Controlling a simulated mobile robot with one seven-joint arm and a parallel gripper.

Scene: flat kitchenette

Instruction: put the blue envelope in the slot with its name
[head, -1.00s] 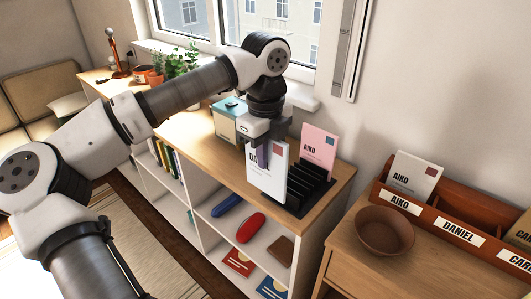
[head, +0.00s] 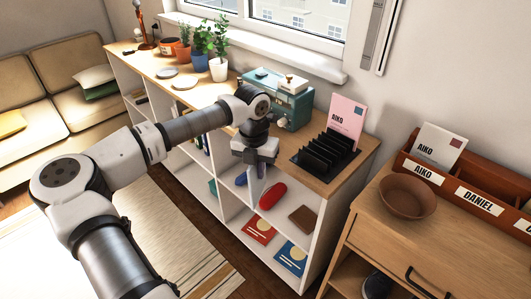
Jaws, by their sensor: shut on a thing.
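My gripper (head: 258,165) is shut on a pale envelope (head: 257,188), which hangs below the fingers in front of the white shelf. The envelope is turned nearly edge-on, so its name cannot be read now; its colour looks pale bluish. The brown wooden sorter (head: 408,152) stands at the right, far from my gripper. Its labels read AIKO (head: 424,173), DANIEL (head: 479,201) and a third that is cut off by the picture edge. A white AIKO envelope (head: 440,146) stands in the AIKO slot. The DANIEL slot looks empty.
A black rack (head: 325,156) on the shelf top holds a pink AIKO envelope (head: 346,115). A brown bowl (head: 407,197) stands on the cabinet before the sorter. A teal box (head: 285,105) and potted plants (head: 218,65) stand behind my arm. Floor shows between shelf and sofa.

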